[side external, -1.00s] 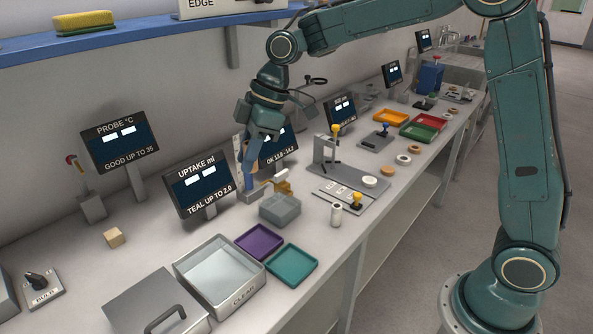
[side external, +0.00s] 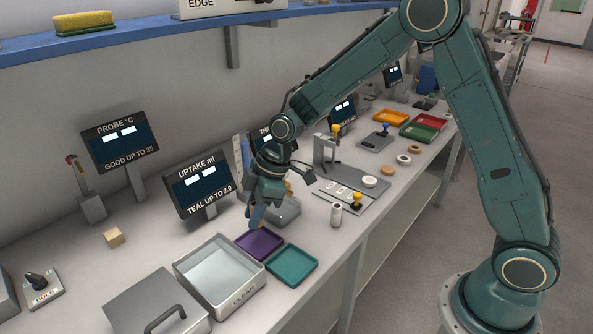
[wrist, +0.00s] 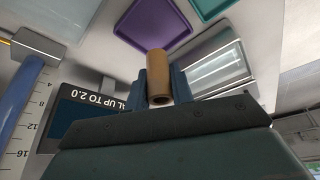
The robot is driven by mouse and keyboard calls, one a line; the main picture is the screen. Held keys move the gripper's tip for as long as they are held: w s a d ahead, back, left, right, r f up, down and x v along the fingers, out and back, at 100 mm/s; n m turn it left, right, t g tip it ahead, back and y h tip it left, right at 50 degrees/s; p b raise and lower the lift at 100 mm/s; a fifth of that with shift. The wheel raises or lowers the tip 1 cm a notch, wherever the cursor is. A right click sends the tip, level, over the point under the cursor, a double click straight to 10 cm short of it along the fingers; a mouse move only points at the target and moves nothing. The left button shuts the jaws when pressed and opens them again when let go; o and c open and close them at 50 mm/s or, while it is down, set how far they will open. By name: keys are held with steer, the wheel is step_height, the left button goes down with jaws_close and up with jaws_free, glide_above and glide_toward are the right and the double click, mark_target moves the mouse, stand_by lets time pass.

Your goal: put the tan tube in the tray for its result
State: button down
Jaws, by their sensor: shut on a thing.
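The tan tube (wrist: 157,78) is between the blue fingers of my gripper (wrist: 157,88) in the wrist view. The gripper is shut on it. In the side view my gripper (side external: 257,217) points down just above the back edge of the purple tray (side external: 261,243), and I cannot make out the tube there. The teal tray (side external: 292,265) lies to the right of the purple one, and both look empty. The wrist view also shows the purple tray (wrist: 153,24) and teal tray (wrist: 208,7). The uptake display (side external: 198,184) reads "TEAL UP TO 2.0"; its values are blank white patches.
A clear-water tank (side external: 218,274) stands left of the trays. A grey box (side external: 285,211) sits close behind my gripper. A graduated column with blue liquid (wrist: 22,100) stands at the left of the wrist view. A small white cylinder (side external: 336,215) stands to the right.

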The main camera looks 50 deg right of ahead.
steer(key=shift+f, duration=2.8)
steer(key=shift+f, duration=0.15)
steer(key=c, duration=1.2)
jaws_free()
steer(key=shift+r, duration=0.2)
steer(key=v, duration=1.2)
steer(key=shift+s, duration=0.1)
